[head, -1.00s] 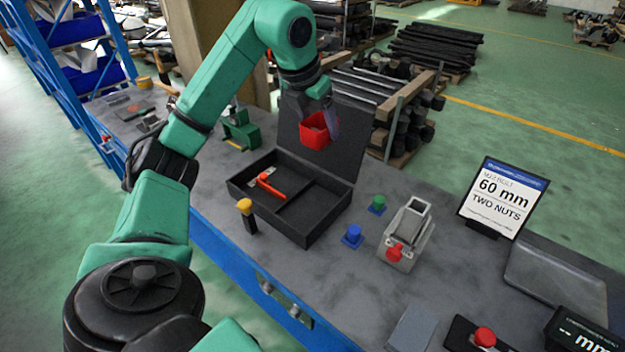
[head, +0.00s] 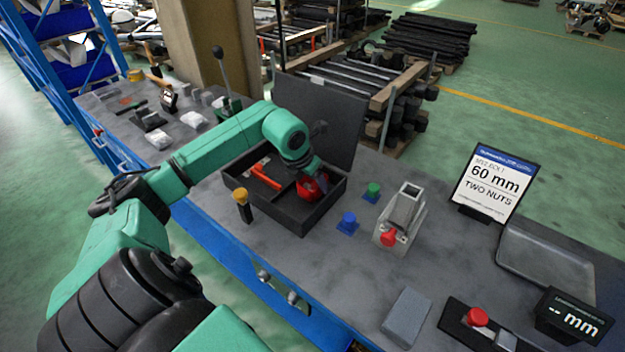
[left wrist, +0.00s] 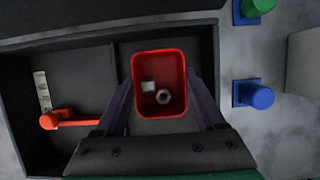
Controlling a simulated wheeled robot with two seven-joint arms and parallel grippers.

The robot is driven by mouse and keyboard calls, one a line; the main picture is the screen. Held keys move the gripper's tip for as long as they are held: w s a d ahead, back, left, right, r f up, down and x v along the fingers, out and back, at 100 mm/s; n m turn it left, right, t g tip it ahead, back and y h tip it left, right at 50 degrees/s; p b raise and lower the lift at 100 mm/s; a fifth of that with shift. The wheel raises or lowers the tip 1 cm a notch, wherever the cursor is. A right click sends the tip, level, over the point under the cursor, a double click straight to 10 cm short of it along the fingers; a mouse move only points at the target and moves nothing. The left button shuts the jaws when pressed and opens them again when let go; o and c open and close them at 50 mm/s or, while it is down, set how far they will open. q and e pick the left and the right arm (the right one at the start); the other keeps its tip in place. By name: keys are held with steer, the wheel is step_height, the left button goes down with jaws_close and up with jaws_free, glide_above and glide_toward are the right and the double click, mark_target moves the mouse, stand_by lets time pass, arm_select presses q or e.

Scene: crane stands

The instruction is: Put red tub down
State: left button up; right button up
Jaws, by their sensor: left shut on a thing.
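The red tub (head: 308,190) is inside the right part of the open black case (head: 298,226). My left gripper (head: 316,178) is shut on the tub from above, with a finger on either side. In the left wrist view the tub (left wrist: 160,62) is seen from above, with two small metal pieces in it, at least one a hex nut (left wrist: 164,97). Whether the tub's bottom touches the case floor cannot be told. My right gripper is not in view.
A red-handled tool (head: 264,177) lies in the case's left compartment. A yellow-topped tool (head: 243,204) stands at its front. Blue (head: 348,223) and green (head: 373,191) knobs and a grey fixture (head: 402,222) stand to the right. The case lid (head: 322,120) is upright behind.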

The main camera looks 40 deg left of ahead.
arm_select(q)
steer(key=shift+f, duration=0.1)
steer(key=o, duration=1.4)
steer(key=shift+c, duration=0.2)
steer(key=shift+s+r, duration=0.1)
steer(key=shift+r, duration=0.25)
steer(key=b+v, duration=0.2)
steer(key=v, duration=0.9)
steer(key=shift+r+b, duration=0.3)
steer(key=shift+b, duration=0.1)
steer(key=shift+s, duration=0.1)
